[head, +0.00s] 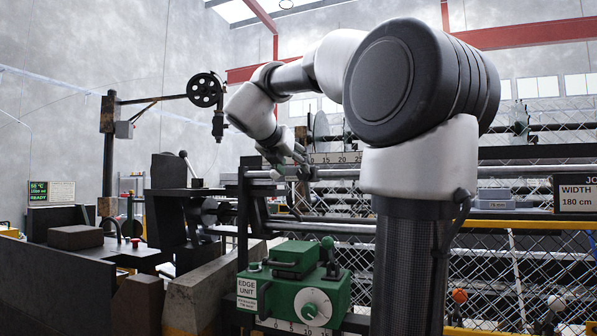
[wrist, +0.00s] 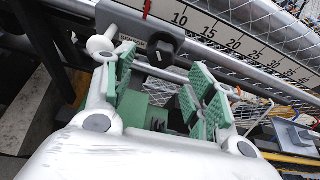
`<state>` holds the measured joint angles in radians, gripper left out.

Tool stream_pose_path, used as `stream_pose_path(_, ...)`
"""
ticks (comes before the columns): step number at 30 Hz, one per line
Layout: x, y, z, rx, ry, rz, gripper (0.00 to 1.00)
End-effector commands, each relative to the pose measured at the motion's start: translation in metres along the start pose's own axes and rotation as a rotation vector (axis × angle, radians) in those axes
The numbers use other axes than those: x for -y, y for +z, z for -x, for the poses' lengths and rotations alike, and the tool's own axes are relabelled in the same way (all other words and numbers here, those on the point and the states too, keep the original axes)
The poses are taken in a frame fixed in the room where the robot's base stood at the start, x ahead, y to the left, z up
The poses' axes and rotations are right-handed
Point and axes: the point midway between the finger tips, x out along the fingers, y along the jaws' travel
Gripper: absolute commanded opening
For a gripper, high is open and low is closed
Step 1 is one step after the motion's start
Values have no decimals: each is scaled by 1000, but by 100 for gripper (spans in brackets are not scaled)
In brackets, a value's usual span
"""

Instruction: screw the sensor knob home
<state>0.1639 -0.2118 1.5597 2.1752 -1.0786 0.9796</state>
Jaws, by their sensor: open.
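In the head view my gripper (head: 292,162) is by the rail's left end; the knob cannot be made out there.
The long rail (head: 340,173) and the white scale (wrist: 215,32) run to the right, with chain-link mesh (head: 530,265) behind and below. The green edge unit (head: 285,300) stands under the rail. A dark post and machine parts (head: 170,215) stand to the left.

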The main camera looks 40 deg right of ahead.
Motion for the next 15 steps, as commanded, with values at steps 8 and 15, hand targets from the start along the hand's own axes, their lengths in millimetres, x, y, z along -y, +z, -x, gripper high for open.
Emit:
stream_pose_path(8, -1, 0, 50, 1, 3, 2, 56)
stream_pose_path(15, 0, -1, 60, -1, -1, 1, 56)
